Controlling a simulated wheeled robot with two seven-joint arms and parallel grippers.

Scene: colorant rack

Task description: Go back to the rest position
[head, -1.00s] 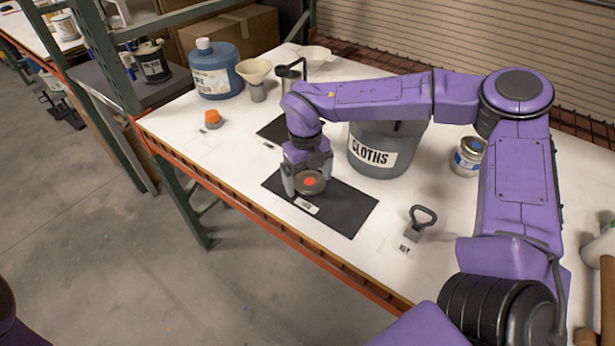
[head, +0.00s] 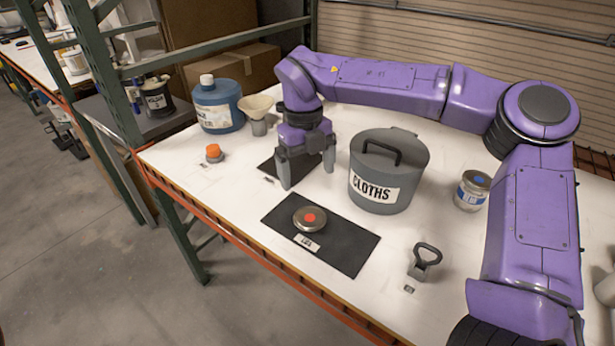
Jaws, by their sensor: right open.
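My right gripper (head: 307,176) is open and empty in the head view. Its fingers point down above the table, in front of the smaller black mat (head: 268,168) and left of the grey cloths bin. A round metal tin (head: 298,222) with a red dot on its lid lies on the larger black mat (head: 345,245), nearer than the gripper and apart from it. My right arm arches over the table from the right edge. My left gripper does not show.
The lidded grey bin labelled CLOTHS (head: 408,165) stands right of the gripper. A blue jug (head: 217,108), a cream funnel (head: 255,105) and an orange-capped item (head: 214,152) stand left. A jar (head: 471,192) and a grey handled tool (head: 424,262) are at right. An orange beam (head: 245,245) edges the table.

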